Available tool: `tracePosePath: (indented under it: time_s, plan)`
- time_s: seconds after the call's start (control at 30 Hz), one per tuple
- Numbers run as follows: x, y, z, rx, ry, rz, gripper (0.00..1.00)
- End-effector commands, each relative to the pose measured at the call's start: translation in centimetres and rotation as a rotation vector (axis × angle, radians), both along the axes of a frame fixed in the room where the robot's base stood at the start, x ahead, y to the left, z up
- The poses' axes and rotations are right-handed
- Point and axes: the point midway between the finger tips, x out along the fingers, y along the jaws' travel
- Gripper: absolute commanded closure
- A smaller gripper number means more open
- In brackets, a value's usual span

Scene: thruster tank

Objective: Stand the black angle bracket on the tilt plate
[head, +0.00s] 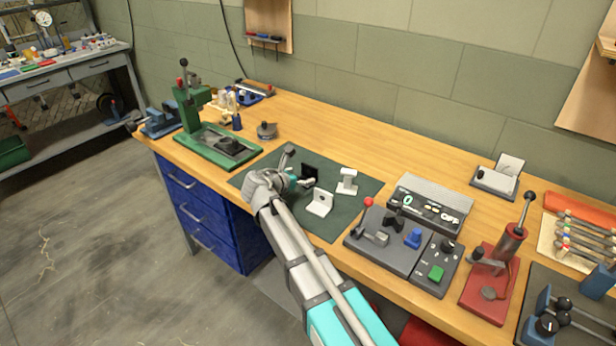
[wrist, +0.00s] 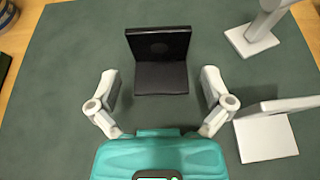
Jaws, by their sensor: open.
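The black angle bracket (wrist: 160,77) stands on the green mat, its flat base toward me and its upright wall at the back. It also shows in the head view (head: 309,171), partly behind my gripper. My gripper (wrist: 161,86) is open, with one finger on each side of the bracket's base and visible gaps between. In the head view my gripper (head: 303,182) is low over the mat. A grey stand with a slanted pale plate (head: 508,166) at the back right of the bench looks like the tilt plate; I cannot be sure.
A white angle bracket (head: 320,203) and a white post-shaped part (head: 347,182) stand on the green mat (head: 345,215) close to the right of my gripper. A control panel with levers (head: 385,240) and a red lever press (head: 490,290) stand farther right.

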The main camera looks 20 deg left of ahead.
Motion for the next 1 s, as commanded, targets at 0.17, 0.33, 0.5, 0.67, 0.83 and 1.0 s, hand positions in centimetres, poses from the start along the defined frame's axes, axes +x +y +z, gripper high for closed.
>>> tracePosePath:
  time_s: [0.17,0.33,0.5,0.67,0.83,1.0]
  plan:
    - [1.8,-0.6,-0.7,0.001,0.0,-0.001,0.0]
    - [3.4,-1.3,-1.4,0.0,0.0,-0.001,0.0]
    - [4.0,-1.6,-1.5,0.0,0.0,0.0,0.0]
    - [4.0,-1.7,-1.5,0.0,0.0,0.001,0.0]
    - [4.0,-1.6,-1.5,0.0,0.0,0.0,0.0]
    - [4.0,-1.6,-1.5,0.0,0.0,0.0,0.0]
